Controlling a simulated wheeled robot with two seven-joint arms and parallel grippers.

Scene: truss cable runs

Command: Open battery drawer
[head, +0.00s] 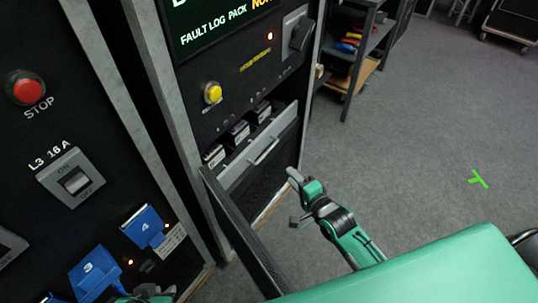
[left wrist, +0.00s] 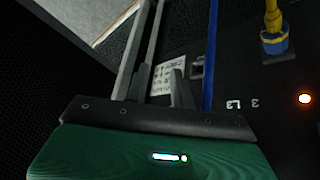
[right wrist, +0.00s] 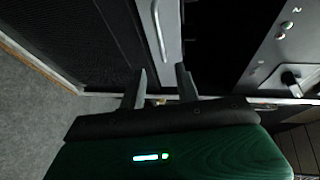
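The drawer (head: 282,124) is low in the dark cabinet, with a grey front strip and a pale bar handle (head: 265,151). Several batteries (head: 238,131) show behind its top edge; I cannot tell how far out it stands. My right gripper (head: 294,198) is in front of the drawer, apart from the handle, fingers spread and empty. In the right wrist view the handle (right wrist: 167,35) lies ahead of the gap between the fingertips (right wrist: 161,80). My left gripper is mostly cut off at the bottom of the head view. In the left wrist view its fingers (left wrist: 158,82) are apart with nothing clearly between them.
A dark panel (head: 238,232) juts out left of the drawer. Blue numbered plugs (head: 143,226) and a breaker switch (head: 75,181) are on the left cabinet. A yellow button (head: 212,93) sits above the drawer.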

